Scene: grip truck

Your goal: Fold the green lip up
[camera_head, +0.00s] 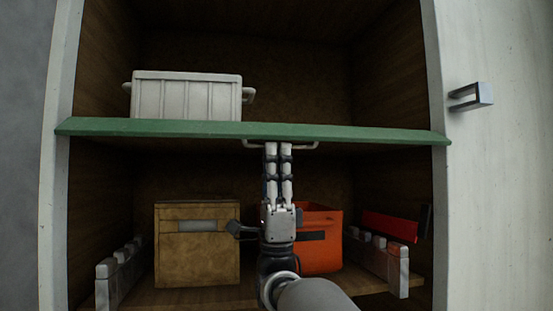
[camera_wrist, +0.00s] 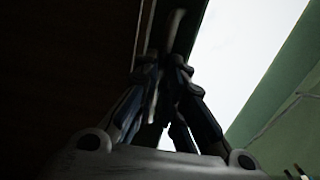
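The green lip (camera_head: 200,129) is a long strip across the front edge of the middle shelf, lying nearly level. A thin pale handle (camera_head: 308,146) hangs under its right half. My gripper (camera_head: 278,146) points up from below, its fingertips at the handle just under the lip. The two fingers stand close together with a narrow gap. In the wrist view my gripper (camera_wrist: 172,35) has its fingers converging in dark shadow near thin pale strips. I cannot tell whether they are closed on the handle.
A white bin (camera_head: 187,96) stands on the shelf above the lip. Below are a brown box (camera_head: 196,255), an orange bin (camera_head: 322,225) behind my gripper, a red item (camera_head: 389,227) and grey racks (camera_head: 120,272). A white door (camera_head: 500,180) with a metal handle is at right.

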